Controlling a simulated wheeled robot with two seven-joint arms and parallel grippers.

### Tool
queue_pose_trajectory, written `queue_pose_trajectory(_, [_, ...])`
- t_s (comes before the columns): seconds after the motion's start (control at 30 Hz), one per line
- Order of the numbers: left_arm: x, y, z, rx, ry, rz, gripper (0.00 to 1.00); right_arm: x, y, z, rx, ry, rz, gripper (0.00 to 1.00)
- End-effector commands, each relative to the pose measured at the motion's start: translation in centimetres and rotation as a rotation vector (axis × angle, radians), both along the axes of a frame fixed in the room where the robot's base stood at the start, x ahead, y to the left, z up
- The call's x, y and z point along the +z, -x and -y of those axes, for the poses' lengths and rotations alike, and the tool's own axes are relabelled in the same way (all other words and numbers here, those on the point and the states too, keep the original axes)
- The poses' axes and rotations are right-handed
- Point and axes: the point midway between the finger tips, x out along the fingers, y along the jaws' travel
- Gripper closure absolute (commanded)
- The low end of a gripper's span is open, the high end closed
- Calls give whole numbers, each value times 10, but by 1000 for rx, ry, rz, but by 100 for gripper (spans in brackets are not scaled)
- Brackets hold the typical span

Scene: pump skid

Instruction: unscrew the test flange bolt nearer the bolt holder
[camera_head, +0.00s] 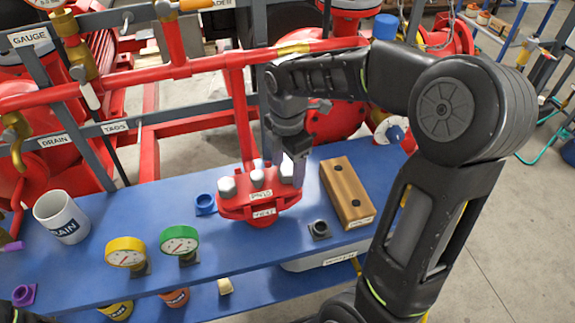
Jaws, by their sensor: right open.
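The red test flange (262,213) stands on the blue bench, with labels on its front. Several pale grey bolt heads stand on it, one at the left (228,187), one in the middle (257,178) and one at the right (286,173). A wooden block (346,190) with a small label, which looks like the bolt holder, lies to the right of the flange. My right gripper (293,172) points down at the flange's right bolt, the one nearer the block. It is open; its fingers partly hide this bolt, and I cannot tell whether they touch it. My left gripper is out of view.
A green-rimmed gauge (179,240), a yellow-rimmed gauge (126,252) and a white mug (62,217) stand left on the bench. A blue ring fitting (205,204) and a dark fitting (319,229) flank the flange. Red pipes (190,68) run behind.

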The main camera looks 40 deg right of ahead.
Motion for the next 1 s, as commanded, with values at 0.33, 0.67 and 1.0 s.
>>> queue_pose_trajectory(0.33, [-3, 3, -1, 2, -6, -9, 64, 2, 0, 0, -1, 0, 1, 35])
queue_pose_trajectory(0.67, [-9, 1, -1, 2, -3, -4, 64, 50, -1, 0, -1, 0, 5, 35])
queue_pose_trajectory(1.0, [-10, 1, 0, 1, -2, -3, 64, 78, 0, 0, -1, 0, 1, 35])
